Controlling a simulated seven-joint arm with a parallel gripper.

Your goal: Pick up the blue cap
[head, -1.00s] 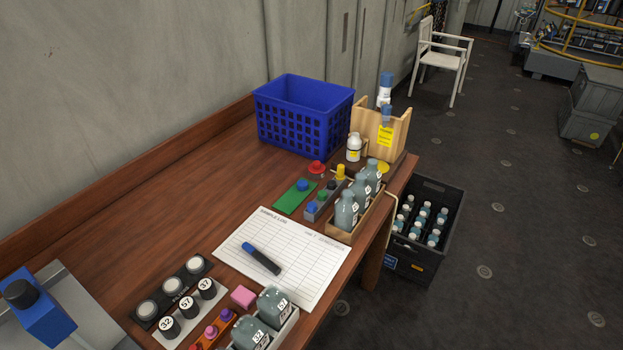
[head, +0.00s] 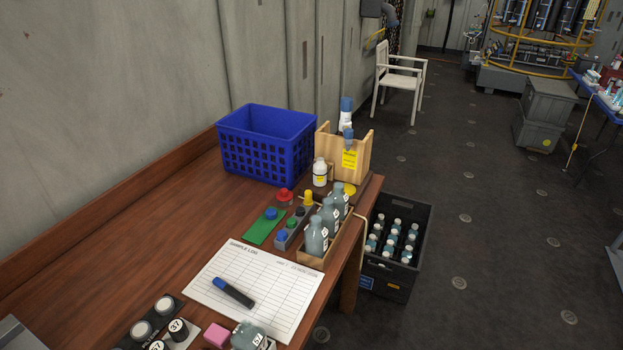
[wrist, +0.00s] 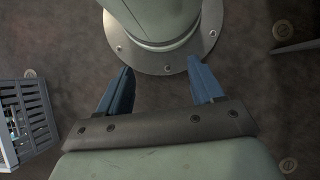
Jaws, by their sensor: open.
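A small blue cap (head: 270,213) sits on a green mat (head: 258,228) on the wooden table, in the head view. Bottles with blue tops (head: 347,104) stand in the wooden holder at the back. My gripper (wrist: 159,67) shows only in the wrist view. Its two blue fingers are wide apart with nothing between them. It is over the dark floor near my own base, and no cap shows in that view.
A blue basket (head: 267,148), red cap (head: 284,196) and white bottle (head: 320,172) are near the table's back. Grey bottles stand in a wooden tray (head: 311,262) at the right edge. A marker (head: 233,292) lies on the log sheet (head: 279,301). A black crate (head: 395,283) stands on the floor.

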